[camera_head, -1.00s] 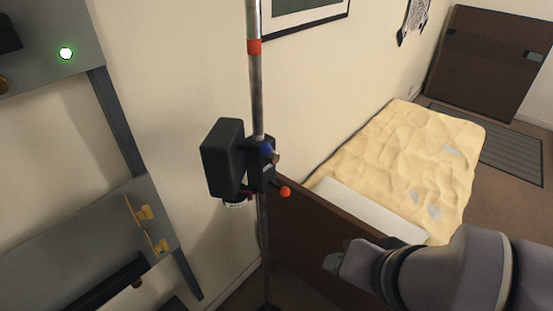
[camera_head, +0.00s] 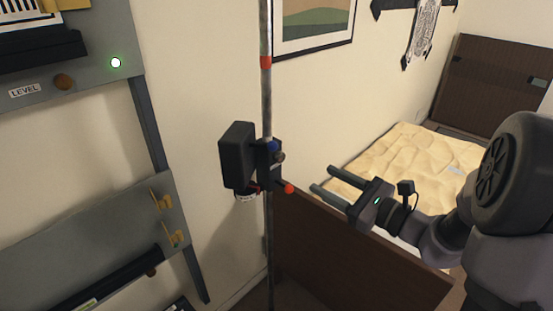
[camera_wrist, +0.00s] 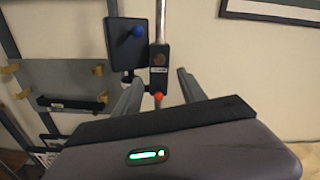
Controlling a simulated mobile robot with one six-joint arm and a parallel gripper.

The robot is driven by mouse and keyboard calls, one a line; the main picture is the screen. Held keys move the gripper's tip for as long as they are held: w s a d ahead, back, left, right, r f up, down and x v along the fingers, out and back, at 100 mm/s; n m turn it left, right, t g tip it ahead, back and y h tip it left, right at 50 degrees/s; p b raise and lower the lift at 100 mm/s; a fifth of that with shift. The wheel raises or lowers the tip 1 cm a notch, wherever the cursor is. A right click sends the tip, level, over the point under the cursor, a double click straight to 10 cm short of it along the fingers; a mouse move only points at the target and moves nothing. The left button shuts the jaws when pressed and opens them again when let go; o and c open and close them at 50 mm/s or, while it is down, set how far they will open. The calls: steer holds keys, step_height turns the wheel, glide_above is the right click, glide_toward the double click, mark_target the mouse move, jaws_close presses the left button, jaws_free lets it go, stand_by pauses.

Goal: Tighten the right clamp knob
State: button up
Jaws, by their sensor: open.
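A dark clamp (camera_head: 266,172) grips an upright metal pole (camera_head: 267,98) and carries a black box (camera_head: 236,156) on its left. On the clamp are a blue knob (camera_head: 272,145), a small brownish knob (camera_head: 279,157) and, lower right, an orange-red ball end (camera_head: 289,188). I cannot tell which is the right clamp knob. The wrist view also shows the blue knob (camera_wrist: 138,31), the clamp body (camera_wrist: 158,82) and the orange ball (camera_wrist: 158,97). My gripper (camera_head: 322,180) is open and empty, right of the clamp and apart from it, its fingers pointing toward it.
A grey wall panel (camera_head: 80,235) with brass hooks (camera_head: 162,199) stands left of the pole. A dark brown board (camera_head: 350,250) rises below my gripper, with a bed (camera_head: 410,150) behind it. A framed picture (camera_head: 313,28) hangs on the wall behind.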

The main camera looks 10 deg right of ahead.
mark_target(282, 158)
steer(key=b+x, duration=0.1)
steer(key=x, duration=1.2)
steer(key=shift+w+a, duration=0.1)
steer(key=shift+a, duration=0.05)
jaws_close()
